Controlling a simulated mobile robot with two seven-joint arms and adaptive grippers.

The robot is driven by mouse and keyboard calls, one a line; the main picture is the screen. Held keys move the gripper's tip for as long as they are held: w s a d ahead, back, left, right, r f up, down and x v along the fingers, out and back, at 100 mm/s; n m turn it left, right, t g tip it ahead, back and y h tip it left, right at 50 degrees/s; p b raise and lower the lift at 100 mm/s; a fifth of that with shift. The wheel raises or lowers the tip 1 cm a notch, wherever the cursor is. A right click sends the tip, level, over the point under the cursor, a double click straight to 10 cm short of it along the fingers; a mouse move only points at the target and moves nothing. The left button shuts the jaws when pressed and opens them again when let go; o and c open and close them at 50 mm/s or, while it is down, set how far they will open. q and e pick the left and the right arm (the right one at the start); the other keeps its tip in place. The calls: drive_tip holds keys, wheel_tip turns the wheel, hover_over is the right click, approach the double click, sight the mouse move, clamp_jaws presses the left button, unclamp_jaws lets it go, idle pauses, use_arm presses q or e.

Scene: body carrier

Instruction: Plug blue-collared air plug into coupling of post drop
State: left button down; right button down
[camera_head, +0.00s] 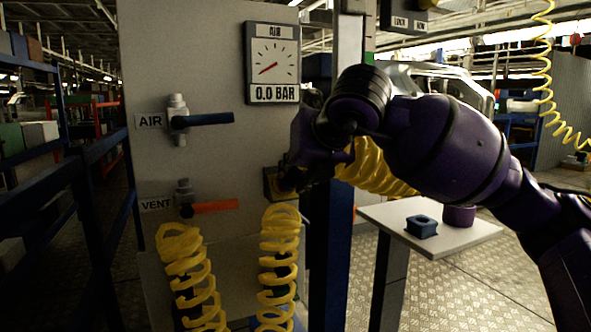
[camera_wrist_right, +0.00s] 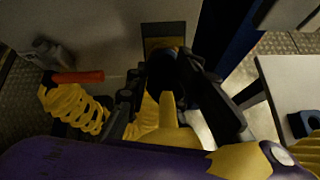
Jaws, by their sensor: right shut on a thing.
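My right gripper (camera_head: 292,180) is close to the grey panel, in front of a dark yellow block (camera_head: 271,183) low on the panel. In the right wrist view the gripper (camera_wrist_right: 168,80) is shut on the air plug, whose dark blue collar (camera_wrist_right: 162,68) shows between the fingers. A yellow hose (camera_wrist_right: 167,112) runs back from the plug towards me. The yellow block (camera_wrist_right: 163,34) lies straight beyond the plug. The coupling's mouth and the plug's tip are hidden, so I cannot tell whether they touch. My left gripper is not in view.
The panel carries a gauge (camera_head: 273,64) reading 0.0 BAR, a blue AIR lever (camera_head: 205,119) and an orange VENT lever (camera_head: 217,207). Yellow coiled hoses (camera_head: 279,260) hang below.

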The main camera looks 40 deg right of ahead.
drive_tip(key=shift+w+f, duration=0.1)
drive_tip(key=shift+w, duration=0.05)
drive_tip(key=c, duration=1.7)
unclamp_jaws()
drive_tip(key=shift+o, duration=1.3)
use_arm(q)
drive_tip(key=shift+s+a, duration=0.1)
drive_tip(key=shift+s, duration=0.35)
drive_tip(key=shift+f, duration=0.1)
use_arm(e)
drive_tip(key=shift+s+r, duration=0.25)
drive_tip(key=shift+s, duration=0.1)
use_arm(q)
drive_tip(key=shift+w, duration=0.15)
use_arm(e)
drive_tip(key=v, duration=1.1)
